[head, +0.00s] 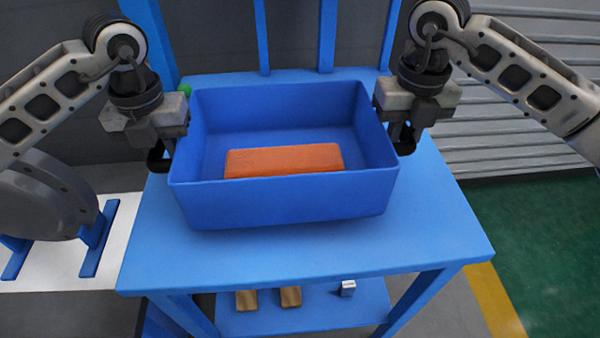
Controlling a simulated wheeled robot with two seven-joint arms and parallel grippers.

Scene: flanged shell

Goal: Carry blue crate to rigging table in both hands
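The blue crate (285,203) is an open box over the top of a blue table (300,252), turned slightly in the picture. An orange block (284,160) lies inside it. My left gripper (163,155) is at the crate's left side wall, and my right gripper (404,140) is at its right side wall. Both point down, with dark fingertips just outside the walls. The inner parts of the fingers are hidden, so I cannot tell whether they are closed on the crate. A dark shadow lies under the crate's front edge. No label shows whether this is the rigging table.
The table's lower shelf (302,317) holds two brown blocks (291,297) and a small whitish block (348,288). Blue uprights (327,35) stand behind the table. A small green thing (185,90) shows beside the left gripper. The tabletop's front strip is clear. Green floor (540,250) lies at right.

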